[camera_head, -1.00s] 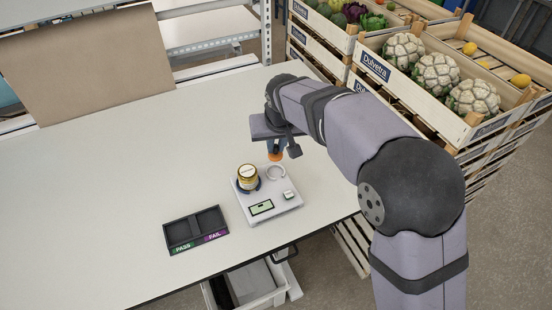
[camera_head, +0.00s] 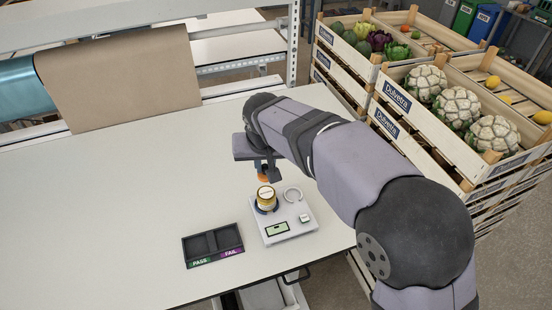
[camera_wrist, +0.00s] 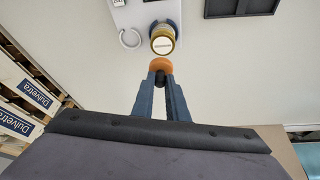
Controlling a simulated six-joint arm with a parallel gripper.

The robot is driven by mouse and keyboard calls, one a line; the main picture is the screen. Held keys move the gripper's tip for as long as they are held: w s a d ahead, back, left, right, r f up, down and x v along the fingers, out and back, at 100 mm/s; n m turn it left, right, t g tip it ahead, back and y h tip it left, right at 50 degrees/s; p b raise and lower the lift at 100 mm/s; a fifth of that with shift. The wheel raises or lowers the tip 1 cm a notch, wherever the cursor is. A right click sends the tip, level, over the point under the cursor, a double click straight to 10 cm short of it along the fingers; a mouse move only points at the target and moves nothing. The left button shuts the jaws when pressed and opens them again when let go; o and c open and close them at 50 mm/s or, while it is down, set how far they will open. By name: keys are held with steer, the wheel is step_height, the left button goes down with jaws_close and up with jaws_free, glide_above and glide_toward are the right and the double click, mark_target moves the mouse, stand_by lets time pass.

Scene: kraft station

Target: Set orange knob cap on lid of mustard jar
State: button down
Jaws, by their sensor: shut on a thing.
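The mustard jar (camera_head: 266,198) stands upright in a dark blue ring on the left part of a white scale (camera_head: 290,228). Its pale lid (camera_wrist: 163,45) faces up in the wrist view. My gripper (camera_wrist: 160,76) is shut on the orange knob cap (camera_wrist: 160,64). In the wrist view the cap shows just below the jar's lid, apart from it. In the head view the cap (camera_head: 263,178) hangs behind and above the jar, partly hidden by my gripper.
An empty ring (camera_head: 293,195) sits on the scale right of the jar. A dark two-part tray (camera_head: 213,243) marked PASS and FAIL lies left of the scale. Crates of cauliflower (camera_head: 440,150) stand at the right. The table's left side is clear.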

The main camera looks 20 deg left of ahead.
mark_target(266, 181)
steer(key=shift+f, duration=0.15)
steer(key=shift+f+b, duration=2.25)
steer(key=shift+f, duration=0.45)
steer(key=shift+f+b, duration=0.4)
steer(key=shift+f, duration=0.3)
stand_by(0.6)
steer(key=c, duration=1.7)
jaws_free()
steer(key=shift+o, duration=0.2)
steer(key=shift+r, duration=0.15)
steer(key=shift+r+p, duration=3.2)
steer(key=shift+r, duration=0.7)
